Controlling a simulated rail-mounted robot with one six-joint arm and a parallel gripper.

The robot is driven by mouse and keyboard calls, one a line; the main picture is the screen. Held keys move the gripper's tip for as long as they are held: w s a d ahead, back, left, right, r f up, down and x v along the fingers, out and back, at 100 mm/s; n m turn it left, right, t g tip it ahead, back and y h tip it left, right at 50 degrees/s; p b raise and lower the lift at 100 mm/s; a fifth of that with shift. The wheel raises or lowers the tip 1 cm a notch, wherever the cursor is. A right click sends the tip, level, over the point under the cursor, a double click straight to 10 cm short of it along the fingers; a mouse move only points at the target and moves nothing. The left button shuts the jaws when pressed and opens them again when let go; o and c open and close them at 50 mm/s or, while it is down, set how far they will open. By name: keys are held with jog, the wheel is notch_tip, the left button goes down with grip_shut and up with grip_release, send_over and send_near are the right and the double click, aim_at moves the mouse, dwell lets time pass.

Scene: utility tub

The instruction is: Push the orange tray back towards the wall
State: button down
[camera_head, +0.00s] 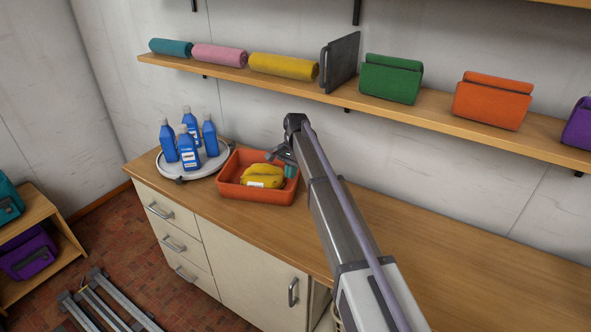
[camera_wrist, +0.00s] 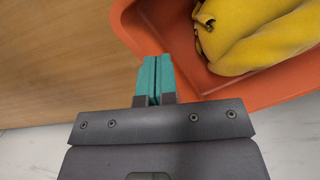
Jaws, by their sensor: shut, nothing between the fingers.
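The orange tray (camera_head: 252,195) sits on the wooden counter, right of a round white stand, with a yellow bundle (camera_head: 262,177) in it. In the wrist view the tray (camera_wrist: 280,92) fills the upper right, with the yellow bundle (camera_wrist: 255,35) inside. My gripper (camera_head: 290,171) is at the tray's back right corner in the head view. Its teal fingertips (camera_wrist: 156,78) are together and empty, overlapping the tray's corner in the wrist view. I cannot tell whether they touch it. My arm covers the counter just right of the tray.
Several blue bottles (camera_head: 187,148) stand on the round white stand (camera_head: 205,168), close to the tray's left side. A wall shelf (camera_head: 440,105) with rolls, a dark board and bags runs above the counter. The counter at the right (camera_head: 450,270) is bare.

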aim_at(280, 195)
jog(key=s+a, duration=0.1)
jog(key=s+a+f+b, duration=0.1)
jog(key=s, duration=0.1)
jog(key=s+a, duration=0.1)
jog(key=a, duration=0.1)
jog(key=shift+s+a+f+b, duration=0.1)
jog(key=shift+s+f+b, duration=0.2)
jog(key=shift+s, duration=0.25)
jog(key=w+d, duration=0.4)
jog(key=w, duration=0.1)
jog(key=shift+w+d, duration=0.1)
jog(key=shift+d, duration=0.15)
